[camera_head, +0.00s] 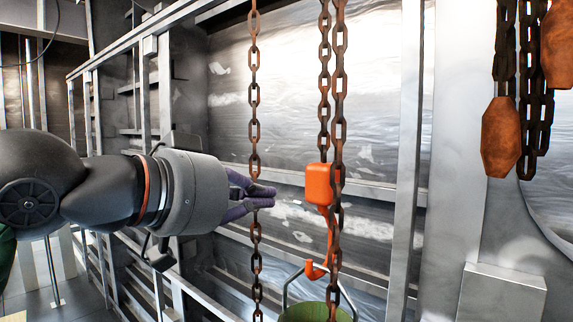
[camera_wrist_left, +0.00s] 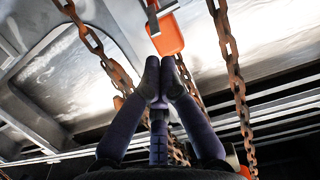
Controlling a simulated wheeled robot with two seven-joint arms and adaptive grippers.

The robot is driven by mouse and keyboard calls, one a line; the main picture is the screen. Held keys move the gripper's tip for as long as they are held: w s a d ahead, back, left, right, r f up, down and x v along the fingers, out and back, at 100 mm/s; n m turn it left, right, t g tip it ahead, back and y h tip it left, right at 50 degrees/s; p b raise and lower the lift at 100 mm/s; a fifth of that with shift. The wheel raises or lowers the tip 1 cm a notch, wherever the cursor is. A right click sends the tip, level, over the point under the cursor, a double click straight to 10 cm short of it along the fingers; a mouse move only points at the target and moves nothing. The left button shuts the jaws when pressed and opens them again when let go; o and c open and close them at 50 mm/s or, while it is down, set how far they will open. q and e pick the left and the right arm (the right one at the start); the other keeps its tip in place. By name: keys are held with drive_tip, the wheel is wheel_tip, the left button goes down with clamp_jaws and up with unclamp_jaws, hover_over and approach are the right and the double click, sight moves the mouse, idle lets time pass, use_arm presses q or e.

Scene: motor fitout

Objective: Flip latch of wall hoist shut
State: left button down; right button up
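The wall hoist has an orange block (camera_head: 319,184) on rusty chains, with an orange hook (camera_head: 316,268) below it. The hook is at the handle of a green bucket (camera_head: 305,313); the latch is too small to make out. My left gripper (camera_head: 272,197) comes in from the left, its fingertips left of the block and slightly lower, apart from it. In the left wrist view its purple fingers (camera_wrist_left: 160,68) meet at the tips, with nothing seen between them. An orange block (camera_wrist_left: 165,35) shows just beyond them. My right gripper is not in view.
A rusty chain (camera_head: 254,95) hangs left of the hoist block and passes by my left fingers; whether they touch is unclear. More chains with rusty weights (camera_head: 501,137) hang at the right. A metal railing (camera_head: 105,60) stands behind my arm.

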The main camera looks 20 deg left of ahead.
sight(300, 207)
use_arm(q)
drive_tip(key=x, duration=0.2)
drive_tip(key=r+p+x, duration=0.1)
drive_tip(key=x, duration=0.2)
drive_tip(key=p+x, duration=0.1)
drive_tip(key=x, duration=0.2)
drive_tip(key=shift+w+r, duration=0.2)
drive_tip(key=shift+w, duration=0.1)
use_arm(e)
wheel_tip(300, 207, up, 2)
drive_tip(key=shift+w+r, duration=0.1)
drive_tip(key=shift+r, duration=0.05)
use_arm(q)
drive_tip(key=shift+f, duration=0.1)
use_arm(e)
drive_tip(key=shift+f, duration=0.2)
